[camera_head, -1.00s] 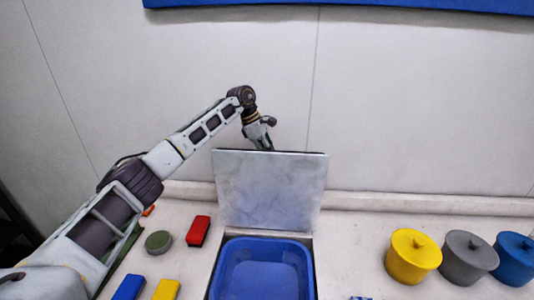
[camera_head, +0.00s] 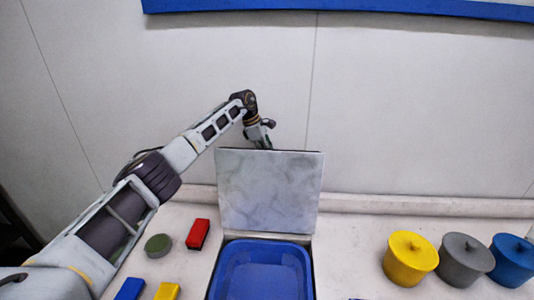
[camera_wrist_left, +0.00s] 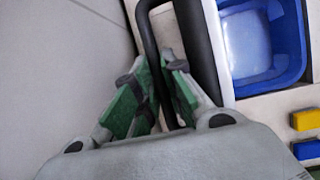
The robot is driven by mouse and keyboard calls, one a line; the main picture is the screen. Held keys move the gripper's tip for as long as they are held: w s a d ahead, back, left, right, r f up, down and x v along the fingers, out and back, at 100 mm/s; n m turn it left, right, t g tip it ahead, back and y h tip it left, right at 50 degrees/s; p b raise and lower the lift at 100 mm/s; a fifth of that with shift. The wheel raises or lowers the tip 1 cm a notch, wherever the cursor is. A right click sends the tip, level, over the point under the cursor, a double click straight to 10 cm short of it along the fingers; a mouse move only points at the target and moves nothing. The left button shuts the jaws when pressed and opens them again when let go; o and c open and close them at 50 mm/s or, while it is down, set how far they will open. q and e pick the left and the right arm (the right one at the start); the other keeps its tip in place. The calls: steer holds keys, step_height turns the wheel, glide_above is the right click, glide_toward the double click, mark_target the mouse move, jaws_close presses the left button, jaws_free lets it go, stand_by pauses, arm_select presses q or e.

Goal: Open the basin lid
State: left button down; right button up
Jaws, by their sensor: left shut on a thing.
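The basin lid (camera_head: 268,190) is a grey-white marbled panel standing about upright at the back edge of the basin opening. The blue basin (camera_head: 260,270) lies uncovered below it; the basin also shows in the left wrist view (camera_wrist_left: 255,75). My left gripper (camera_head: 266,143) is at the lid's top edge, its fingertips partly hidden behind the panel. In the left wrist view, my left gripper (camera_wrist_left: 163,80) has its green fingers closed around the dark handle bar (camera_wrist_left: 148,38) on the lid's back. My right gripper is not in view.
A red block (camera_head: 198,234), green round tin (camera_head: 158,245), blue block (camera_head: 130,289) and yellow block (camera_head: 167,290) lie left of the basin. Yellow (camera_head: 410,263), grey (camera_head: 464,264) and blue (camera_head: 513,262) lidded pots stand right. A wall is close behind.

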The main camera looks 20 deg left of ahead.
arm_select(q)
steer(key=shift+a+f, duration=0.2)
steer(key=shift+f, duration=0.15)
steer(key=c, duration=1.6)
jaws_free()
steer(key=shift+w, duration=0.15)
steer(key=shift+o, duration=0.6)
steer(key=shift+w+f, duration=0.1)
steer(key=shift+w, duration=0.15)
steer(key=shift+s+r, duration=0.2)
steer(key=shift+r, duration=0.5)
steer(key=v, duration=1)
steer(key=shift+a+r, duration=0.25)
steer(key=shift+a, duration=0.1)
steer(key=shift+f, duration=0.1)
